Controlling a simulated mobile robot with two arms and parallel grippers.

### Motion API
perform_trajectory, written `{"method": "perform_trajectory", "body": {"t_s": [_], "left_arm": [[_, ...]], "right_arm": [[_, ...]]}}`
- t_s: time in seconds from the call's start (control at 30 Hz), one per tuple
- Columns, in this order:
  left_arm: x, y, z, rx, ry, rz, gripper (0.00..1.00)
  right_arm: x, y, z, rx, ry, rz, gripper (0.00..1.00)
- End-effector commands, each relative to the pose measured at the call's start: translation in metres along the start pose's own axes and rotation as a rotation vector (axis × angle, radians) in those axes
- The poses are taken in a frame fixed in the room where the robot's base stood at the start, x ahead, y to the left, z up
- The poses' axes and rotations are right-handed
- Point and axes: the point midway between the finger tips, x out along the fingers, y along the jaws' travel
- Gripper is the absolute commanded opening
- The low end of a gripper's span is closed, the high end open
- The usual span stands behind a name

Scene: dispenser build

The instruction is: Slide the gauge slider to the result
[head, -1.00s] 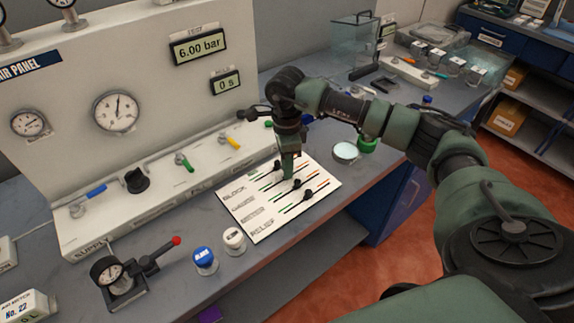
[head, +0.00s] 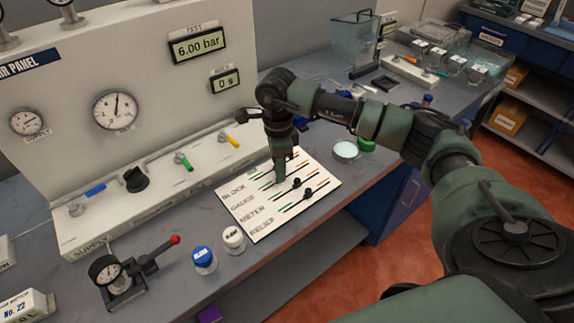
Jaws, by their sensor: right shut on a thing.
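A white board (head: 262,228) lies on the bench with slider rows labelled BLOCK, GAUGE, METER and RELIEF, each a slot with green and orange marks. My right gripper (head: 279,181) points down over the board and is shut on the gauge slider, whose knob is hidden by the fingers. The black meter slider (head: 297,182) and the black relief slider (head: 308,194) stand to its right. The block slider is hidden behind the gripper. My left gripper is not in view.
The upright panel has a 6.00 bar display (head: 199,46), a 0 s display (head: 226,81) and a round gauge (head: 115,110). A lever device (head: 122,277) is at the front left.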

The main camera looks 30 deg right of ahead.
Motion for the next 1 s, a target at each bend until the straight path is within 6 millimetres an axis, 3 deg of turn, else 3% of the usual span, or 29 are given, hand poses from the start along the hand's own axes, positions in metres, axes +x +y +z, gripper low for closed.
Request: {"method": "perform_trajectory", "body": {"t_s": [0.1,0.23,0.53,0.57,0.6,1.0], "left_arm": [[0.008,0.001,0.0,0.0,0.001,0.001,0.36],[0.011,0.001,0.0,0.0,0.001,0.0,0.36],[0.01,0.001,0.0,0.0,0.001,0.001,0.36],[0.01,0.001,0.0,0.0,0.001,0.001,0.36],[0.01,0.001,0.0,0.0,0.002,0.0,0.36],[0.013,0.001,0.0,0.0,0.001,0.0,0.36]], "right_arm": [[0.002,0.012,0.026,-0.008,-0.007,-0.003,0.0],[0.001,0.019,0.039,-0.004,-0.005,-0.002,0.0],[0.0,0.021,0.042,-0.005,-0.008,0.0,0.0],[0.0,0.021,0.042,-0.005,-0.008,0.0,0.19],[0.0,0.021,0.042,-0.005,-0.007,0.0,0.26],[-0.006,0.02,0.041,-0.003,-0.005,-0.002,0.26]]}}
